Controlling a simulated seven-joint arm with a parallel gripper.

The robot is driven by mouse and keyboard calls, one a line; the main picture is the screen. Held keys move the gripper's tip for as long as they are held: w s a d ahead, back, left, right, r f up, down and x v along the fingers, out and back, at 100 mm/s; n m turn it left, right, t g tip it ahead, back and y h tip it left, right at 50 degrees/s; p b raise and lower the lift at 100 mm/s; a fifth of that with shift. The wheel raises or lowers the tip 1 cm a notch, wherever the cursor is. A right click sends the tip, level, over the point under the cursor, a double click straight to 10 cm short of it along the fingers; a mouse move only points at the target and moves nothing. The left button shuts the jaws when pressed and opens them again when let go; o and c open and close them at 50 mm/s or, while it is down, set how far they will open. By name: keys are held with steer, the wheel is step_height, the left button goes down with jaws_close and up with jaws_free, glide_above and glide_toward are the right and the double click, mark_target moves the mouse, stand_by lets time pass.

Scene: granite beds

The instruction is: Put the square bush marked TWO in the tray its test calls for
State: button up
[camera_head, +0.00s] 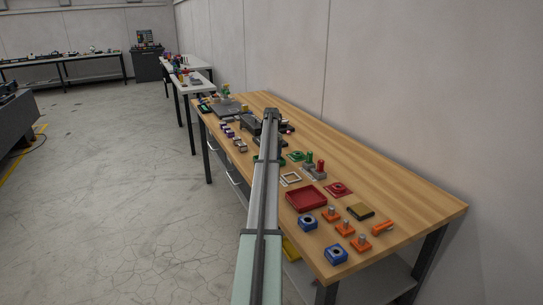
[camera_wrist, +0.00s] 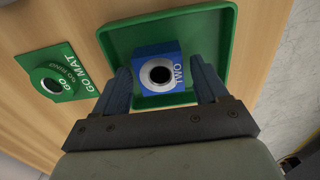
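The blue square bush marked TWO (camera_wrist: 158,70) is in the wrist view, with a pale round top and a dark bore. It appears to sit upright inside the green tray (camera_wrist: 232,30), near the wall closest to my gripper. My gripper (camera_wrist: 160,70) has one finger on each side of the bush. A strip of green shows between the right finger and the bush, and the left finger is very close to it. A red tray (camera_head: 305,199) lies on the bench in the head view.
A green GO MAT (camera_wrist: 62,75) with a GO RING on it lies left of the green tray.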

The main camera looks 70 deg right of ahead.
steer(key=shift+o, duration=0.4)
steer(key=shift+r, duration=0.1)
step_height(320, 180, up, 12)
stand_by(0.4)
stand_by(0.4)
